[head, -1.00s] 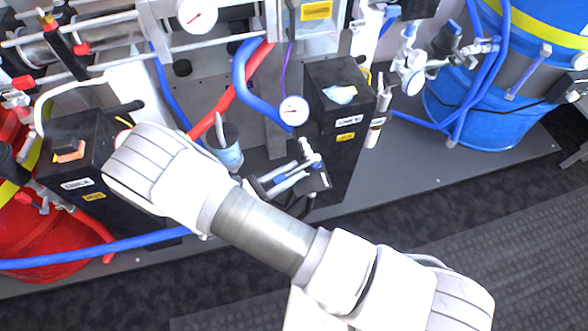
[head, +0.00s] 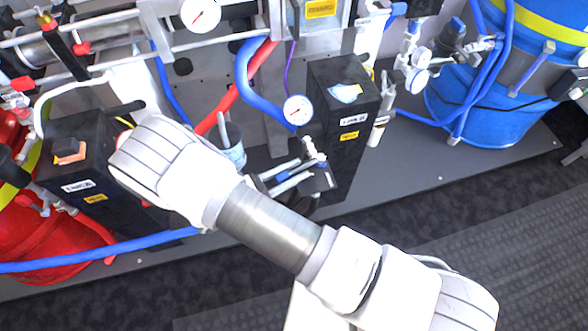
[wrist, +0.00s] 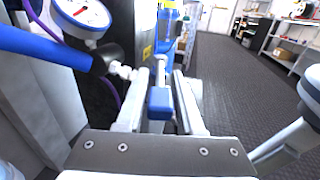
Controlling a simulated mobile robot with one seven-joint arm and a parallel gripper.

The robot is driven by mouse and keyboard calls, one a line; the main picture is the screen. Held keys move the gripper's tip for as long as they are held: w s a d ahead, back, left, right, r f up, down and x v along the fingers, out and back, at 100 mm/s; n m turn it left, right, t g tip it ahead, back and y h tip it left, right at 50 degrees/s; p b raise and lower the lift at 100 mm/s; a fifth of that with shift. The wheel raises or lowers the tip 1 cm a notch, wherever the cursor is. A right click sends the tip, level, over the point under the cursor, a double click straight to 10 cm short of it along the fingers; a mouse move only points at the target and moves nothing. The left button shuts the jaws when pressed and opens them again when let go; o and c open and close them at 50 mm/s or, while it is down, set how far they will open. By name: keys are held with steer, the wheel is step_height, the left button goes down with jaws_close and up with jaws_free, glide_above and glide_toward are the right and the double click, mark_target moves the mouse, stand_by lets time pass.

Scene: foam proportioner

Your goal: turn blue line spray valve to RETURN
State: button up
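In the wrist view, a blue valve handle (wrist: 160,103) lies between the two fingers of my gripper (wrist: 161,85). The fingers stand apart, one on each side of the handle, and I cannot tell whether they touch it. In the head view, my gripper (head: 292,176) is low in front of the black box with a white label (head: 345,105), by the blue line's fittings. My arm and the fingers hide part of the valve there. The valve's label and the RETURN mark are not readable.
A pressure gauge (head: 297,109) with a thick blue hose (head: 245,75) is close behind my gripper; the gauge (wrist: 84,12) also shows in the wrist view. A blue drum (head: 480,110) stands right. A second black box (head: 85,165) stands left. The floor in front is clear.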

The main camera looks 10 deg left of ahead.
steer(key=shift+o, duration=1.2)
steer(key=shift+r, duration=0.1)
steer(key=p+v, duration=0.1)
steer(key=v, duration=1.6)
steer(key=shift+a+p, duration=0.2)
steer(key=shift+p, duration=0.15)
steer(key=shift+s, duration=0.15)
